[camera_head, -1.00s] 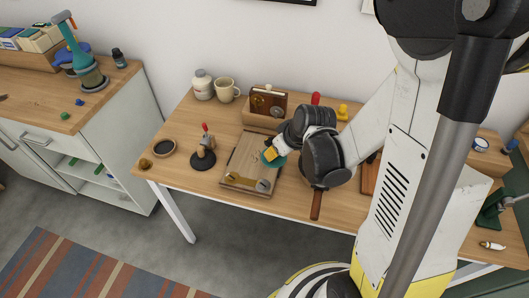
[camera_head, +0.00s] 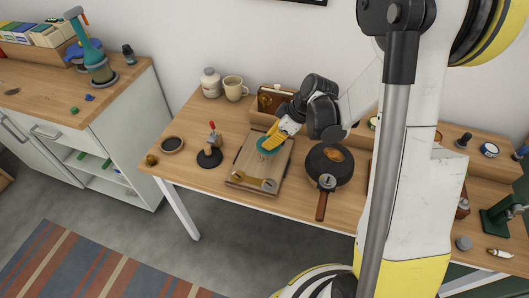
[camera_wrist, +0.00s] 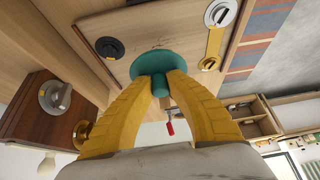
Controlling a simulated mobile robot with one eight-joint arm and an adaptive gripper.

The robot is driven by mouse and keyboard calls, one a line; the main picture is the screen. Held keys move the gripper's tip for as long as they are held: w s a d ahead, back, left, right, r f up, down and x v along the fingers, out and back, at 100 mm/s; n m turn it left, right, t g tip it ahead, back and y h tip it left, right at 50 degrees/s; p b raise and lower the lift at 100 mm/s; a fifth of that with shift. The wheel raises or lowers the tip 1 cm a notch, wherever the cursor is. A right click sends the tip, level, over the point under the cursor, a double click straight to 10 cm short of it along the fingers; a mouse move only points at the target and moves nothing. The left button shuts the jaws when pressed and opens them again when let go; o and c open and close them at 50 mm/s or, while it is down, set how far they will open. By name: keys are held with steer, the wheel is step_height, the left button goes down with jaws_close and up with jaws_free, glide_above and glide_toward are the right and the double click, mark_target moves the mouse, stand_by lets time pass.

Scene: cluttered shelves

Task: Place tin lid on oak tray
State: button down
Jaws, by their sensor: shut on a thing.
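My gripper (camera_head: 273,140) is shut on a teal round lid (camera_head: 265,147), apparently the tin lid. In the wrist view my yellow fingers (camera_wrist: 160,82) pinch the knob of this lid (camera_wrist: 153,60). The light wooden tray (camera_head: 250,160), apparently the oak tray, lies on the table beneath the lid. The lid is over the tray's upper middle. I cannot tell whether it touches the surface. The wrist view shows part of the tray (camera_wrist: 160,27), with a black knobbed disc (camera_wrist: 109,47) and a brass strip (camera_wrist: 213,48) near the lid.
A dark pan (camera_head: 328,163) stands right of the tray, its handle (camera_head: 321,206) toward the front edge. A wooden box (camera_head: 264,120), mug (camera_head: 235,88) and white jar (camera_head: 211,82) are behind.

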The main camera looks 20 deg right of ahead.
steer(key=shift+w+a+f, duration=0.6)
steer(key=shift+w, duration=0.15)
steer(key=shift+f+b, duration=0.2)
steer(key=shift+b, duration=0.1)
steer(key=shift+f+b, duration=0.9)
steer(key=shift+f, duration=0.85)
steer(key=shift+f, duration=0.15)
steer(key=c, duration=1.4)
jaws_free()
steer(key=shift+c, duration=0.2)
